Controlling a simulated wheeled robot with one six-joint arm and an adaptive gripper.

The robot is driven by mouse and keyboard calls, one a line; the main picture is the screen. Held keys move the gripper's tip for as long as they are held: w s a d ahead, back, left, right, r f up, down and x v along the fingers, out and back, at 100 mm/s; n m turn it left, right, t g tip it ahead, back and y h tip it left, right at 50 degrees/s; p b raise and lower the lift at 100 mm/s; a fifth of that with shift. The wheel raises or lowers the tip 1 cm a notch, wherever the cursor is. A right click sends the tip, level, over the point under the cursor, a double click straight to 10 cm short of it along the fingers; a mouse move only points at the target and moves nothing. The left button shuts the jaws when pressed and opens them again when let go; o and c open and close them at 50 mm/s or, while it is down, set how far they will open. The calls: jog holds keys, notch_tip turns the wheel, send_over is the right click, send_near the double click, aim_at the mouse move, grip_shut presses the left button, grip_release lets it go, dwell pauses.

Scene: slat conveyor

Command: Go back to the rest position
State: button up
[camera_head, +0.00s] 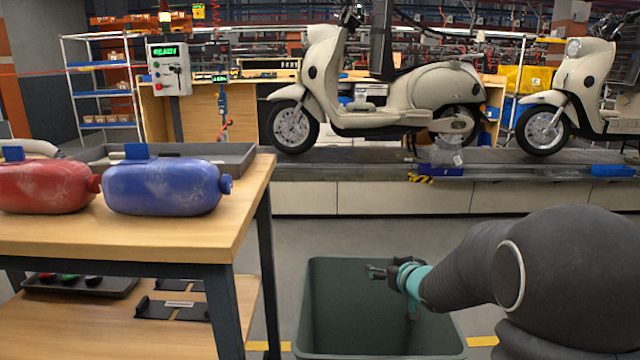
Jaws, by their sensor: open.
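My gripper (378,272) is at the end of my dark arm, which reaches in from the right. It has a teal ring behind it and is over the dark green bin (325,300). The gripper is small in view, with its jaws apart and nothing seen between them. Part of the bin's inside and right side is hidden behind my arm.
A wooden table (200,240) at left bears a red tank (45,187), a blue tank (160,187) and a grey tray (238,152). Behind, a cream scooter (345,120) and another scooter (575,75) stand on the conveyor (330,165). Grey floor lies between.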

jog(key=shift+r, duration=0.7)
